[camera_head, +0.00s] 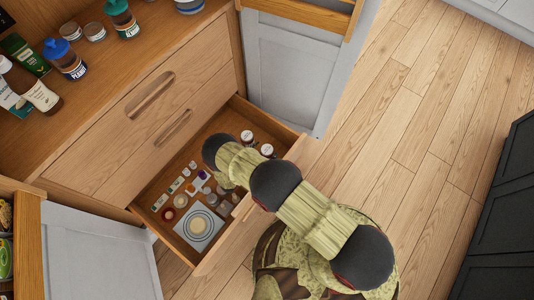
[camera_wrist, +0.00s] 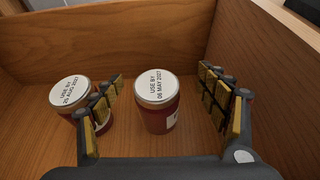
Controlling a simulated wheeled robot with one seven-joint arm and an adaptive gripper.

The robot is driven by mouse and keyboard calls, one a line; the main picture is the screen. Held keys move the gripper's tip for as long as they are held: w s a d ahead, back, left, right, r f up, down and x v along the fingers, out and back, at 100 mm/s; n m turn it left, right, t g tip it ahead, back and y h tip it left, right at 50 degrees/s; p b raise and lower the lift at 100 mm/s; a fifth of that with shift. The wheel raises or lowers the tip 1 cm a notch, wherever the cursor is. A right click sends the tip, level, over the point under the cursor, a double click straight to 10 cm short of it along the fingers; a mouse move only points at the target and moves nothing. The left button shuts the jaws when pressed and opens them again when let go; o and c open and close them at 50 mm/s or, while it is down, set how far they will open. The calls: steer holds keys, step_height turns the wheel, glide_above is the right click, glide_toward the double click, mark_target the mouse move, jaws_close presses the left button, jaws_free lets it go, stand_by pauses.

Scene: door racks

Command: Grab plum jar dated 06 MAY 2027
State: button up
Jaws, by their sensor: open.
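In the wrist view a dark red jar (camera_wrist: 159,114) with a white lid stands upright in the drawer; its lid reads "USE BY 06 MAY 2027". My gripper (camera_wrist: 165,92) is open, with one finger on each side of this jar and gaps showing between fingers and jar. A second, similar jar (camera_wrist: 70,95) has a lid reading "USE BY 25 AUG 2027". It stands to the left, partly hidden behind the left finger. In the head view two or more white-lidded jars (camera_head: 247,137) show near the drawer's right end. My arm hides my fingertips there.
The open wooden drawer (camera_head: 225,252) also holds several small containers and a square item with a round plate-like shape (camera_head: 185,238). The drawer's back wall (camera_wrist: 110,40) and right wall (camera_wrist: 270,50) stand close around the jars. Bottles (camera_head: 66,62) stand on the counter above.

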steer(key=shift+s+f, duration=0.1)
steer(key=shift+f, duration=0.35)
steer(key=shift+w+d+f, duration=0.2)
steer(key=shift+d, duration=0.05)
steer(key=b+x, duration=0.1)
steer(key=x, duration=0.1)
steer(key=b+x, duration=0.1)
steer(key=x, duration=0.1)
steer(key=a+b+x, duration=0.1)
steer(key=x, duration=0.2)
steer(key=shift+w+f+b, duration=0.2)
steer(key=shift+f+b, duration=0.05)
steer(key=shift+b, duration=0.05)
steer(key=shift+r, duration=0.1)
steer(key=shift+c, duration=1)
steer(key=c, duration=1.7)
